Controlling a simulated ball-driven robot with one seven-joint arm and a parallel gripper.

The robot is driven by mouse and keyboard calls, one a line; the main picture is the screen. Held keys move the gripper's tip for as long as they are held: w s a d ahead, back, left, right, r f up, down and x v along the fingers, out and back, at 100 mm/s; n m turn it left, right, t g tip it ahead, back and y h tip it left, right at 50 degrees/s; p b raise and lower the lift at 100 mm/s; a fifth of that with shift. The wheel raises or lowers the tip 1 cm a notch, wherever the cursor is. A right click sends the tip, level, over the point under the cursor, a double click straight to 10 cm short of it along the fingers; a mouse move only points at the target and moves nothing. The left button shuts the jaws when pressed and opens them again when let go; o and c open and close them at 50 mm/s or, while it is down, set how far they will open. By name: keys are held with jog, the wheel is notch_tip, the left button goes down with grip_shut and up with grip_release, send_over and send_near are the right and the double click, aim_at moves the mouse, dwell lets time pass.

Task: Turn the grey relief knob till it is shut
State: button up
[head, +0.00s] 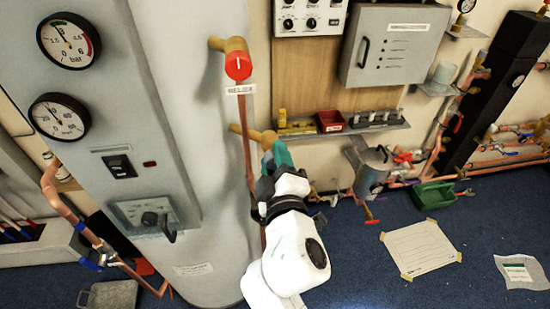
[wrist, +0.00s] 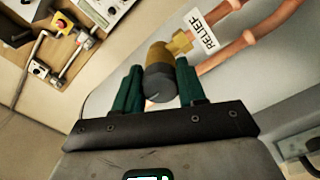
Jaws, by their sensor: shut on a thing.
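The grey relief knob (wrist: 160,86) sits on the end of a brass valve body (wrist: 158,57) in the wrist view. My gripper (wrist: 160,80) has its green fingers on either side of the knob and is shut on it. A thin light line shows on the knob's near face. In the head view my gripper (head: 275,155) is at the end of the lower brass valve stub (head: 252,134), and the knob is hidden behind it. A white RELIEF label (wrist: 208,31) shows beside the valve in the wrist view.
A red knob (head: 238,66) sits on a brass stub above my gripper. A copper pipe (head: 247,150) runs down from it, close to my gripper. A shelf (head: 345,126) with a red bin (head: 330,121) is to the right. Blue floor lies below.

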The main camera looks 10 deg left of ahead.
jog(key=shift+f, duration=0.1)
jog(key=o, duration=1)
jog(key=shift+o, duration=0.2)
jog(key=b+v, duration=0.1)
jog(key=v, duration=0.9)
jog(key=shift+s+b, duration=0.35)
jog(key=shift+s, duration=0.05)
jog(key=shift+d, duration=0.1)
